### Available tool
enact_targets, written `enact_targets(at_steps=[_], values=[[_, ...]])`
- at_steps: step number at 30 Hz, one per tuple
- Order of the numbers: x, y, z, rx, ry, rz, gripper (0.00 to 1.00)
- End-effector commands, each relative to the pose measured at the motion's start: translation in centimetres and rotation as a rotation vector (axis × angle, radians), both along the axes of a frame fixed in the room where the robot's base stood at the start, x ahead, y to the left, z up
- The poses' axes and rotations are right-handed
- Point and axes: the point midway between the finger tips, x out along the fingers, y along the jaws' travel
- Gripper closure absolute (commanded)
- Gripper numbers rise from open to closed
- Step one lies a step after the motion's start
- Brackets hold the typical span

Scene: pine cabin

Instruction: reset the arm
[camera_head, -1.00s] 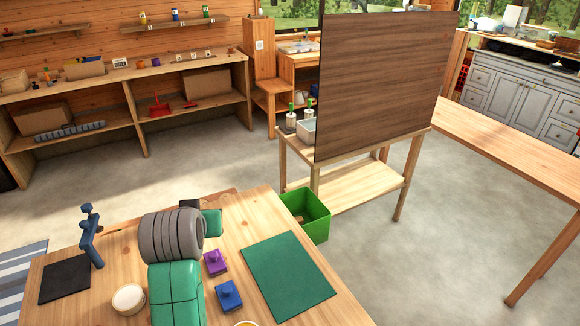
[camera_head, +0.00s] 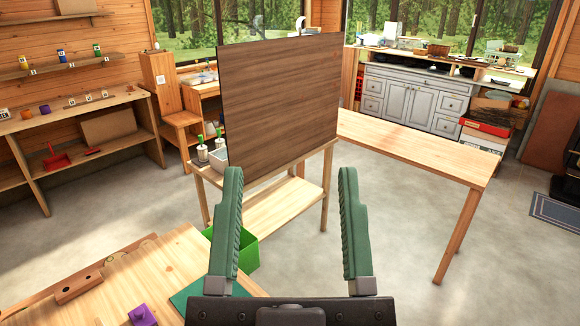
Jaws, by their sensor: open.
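My gripper (camera_head: 289,225) is in the lower middle of the head view, with its two green ribbed fingers pointing up and wide apart. Nothing is between the fingers; the floor and the stand with the brown panel show behind them. A black palm joins the fingers at the bottom edge. The near wooden table (camera_head: 95,290) is at the lower left, and the gripper covers part of its right side.
A brown panel (camera_head: 280,105) stands upright on a wooden stand (camera_head: 290,205). A green bin (camera_head: 240,250) is partly hidden behind the left finger. A purple block (camera_head: 142,315) and a green mat (camera_head: 190,296) lie on the near table. A long table (camera_head: 420,150) stands at right.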

Motion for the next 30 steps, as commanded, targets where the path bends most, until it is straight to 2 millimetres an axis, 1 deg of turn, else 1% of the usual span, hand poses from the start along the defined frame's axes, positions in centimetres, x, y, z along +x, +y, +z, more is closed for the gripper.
enact_targets(at_steps=[1, 2, 5, 6, 8, 9, 11, 12, 14, 15, 18, 20, 21, 22, 27, 30], values=[[0.0, 0.0, 2.0, 0.001, -0.001, 0.001, 0.38], [0.0, 0.0, 3.0, 0.000, -0.001, 0.001, 0.38], [0.0, 0.1, 7.2, 0.002, 0.000, 0.004, 0.38], [0.0, 0.1, 9.2, 0.003, 0.000, 0.004, 0.38], [0.0, 0.1, 12.4, 0.004, 0.000, 0.006, 0.38], [0.0, 0.1, 14.6, 0.005, 0.001, 0.007, 0.38], [0.0, 0.2, 17.8, 0.006, 0.001, 0.009, 0.38], [0.0, 0.2, 19.9, 0.006, 0.001, 0.010, 0.38], [0.0, 0.2, 22.9, 0.008, 0.002, 0.013, 0.38], [0.0, 0.2, 25.0, 0.009, 0.002, 0.013, 0.38], [0.0, 0.3, 29.7, 0.010, 0.002, 0.017, 0.38], [0.0, 0.3, 31.4, 0.011, 0.003, 0.017, 0.38], [0.0, 0.3, 32.0, 0.012, 0.003, 0.018, 0.38], [0.0, 0.3, 32.1, 0.012, 0.003, 0.019, 0.38], [0.1, 0.3, 31.3, 0.012, 0.005, 0.019, 0.38], [0.1, 0.3, 31.3, 0.012, 0.005, 0.019, 0.38]])
